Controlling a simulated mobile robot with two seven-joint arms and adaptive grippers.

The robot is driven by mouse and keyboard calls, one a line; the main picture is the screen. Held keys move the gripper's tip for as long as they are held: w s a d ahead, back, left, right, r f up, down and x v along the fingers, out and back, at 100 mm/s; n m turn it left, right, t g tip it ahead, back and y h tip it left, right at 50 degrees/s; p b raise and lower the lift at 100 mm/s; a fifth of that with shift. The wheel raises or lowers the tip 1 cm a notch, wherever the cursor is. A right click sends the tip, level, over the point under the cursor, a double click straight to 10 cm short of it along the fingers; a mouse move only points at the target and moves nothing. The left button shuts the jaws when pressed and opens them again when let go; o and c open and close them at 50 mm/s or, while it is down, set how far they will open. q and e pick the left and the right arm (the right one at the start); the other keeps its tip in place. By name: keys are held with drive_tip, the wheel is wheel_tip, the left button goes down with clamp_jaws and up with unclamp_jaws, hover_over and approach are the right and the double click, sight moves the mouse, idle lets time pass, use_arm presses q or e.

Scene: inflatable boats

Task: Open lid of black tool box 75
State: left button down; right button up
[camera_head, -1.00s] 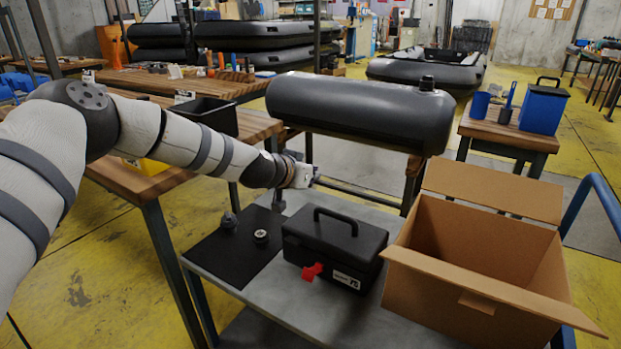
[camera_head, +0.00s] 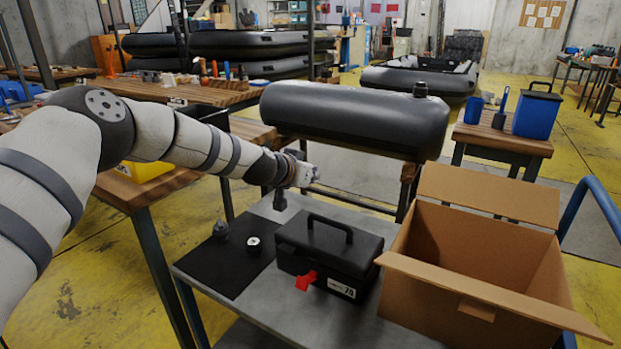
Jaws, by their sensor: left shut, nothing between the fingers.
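The black tool box (camera_head: 328,258) stands upright on the grey cart top, its lid closed and its black handle raised on top. A red latch (camera_head: 306,281) sticks out low on its front, beside a white label with a number. My left gripper (camera_head: 312,175) is shut and empty. It hangs in the air above and behind the tool box, apart from it. My right gripper is not in view.
An open cardboard box (camera_head: 478,262) stands close to the right of the tool box. A black mat (camera_head: 222,262) with two small dark parts lies to its left. A large black inflatable tube (camera_head: 355,118) rests behind the cart.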

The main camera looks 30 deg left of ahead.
use_arm(q)
drive_tip(key=shift+b+x, duration=0.35)
drive_tip(key=shift+x, duration=0.55)
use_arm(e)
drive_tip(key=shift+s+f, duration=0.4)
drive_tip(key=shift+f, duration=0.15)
use_arm(q)
drive_tip(key=shift+w+r, duration=0.1)
drive_tip(key=shift+r, duration=0.15)
drive_tip(key=s+r+p, duration=0.2)
drive_tip(key=s+p, duration=0.2)
drive_tip(key=s, duration=0.3)
drive_tip(key=shift+a, duration=0.2)
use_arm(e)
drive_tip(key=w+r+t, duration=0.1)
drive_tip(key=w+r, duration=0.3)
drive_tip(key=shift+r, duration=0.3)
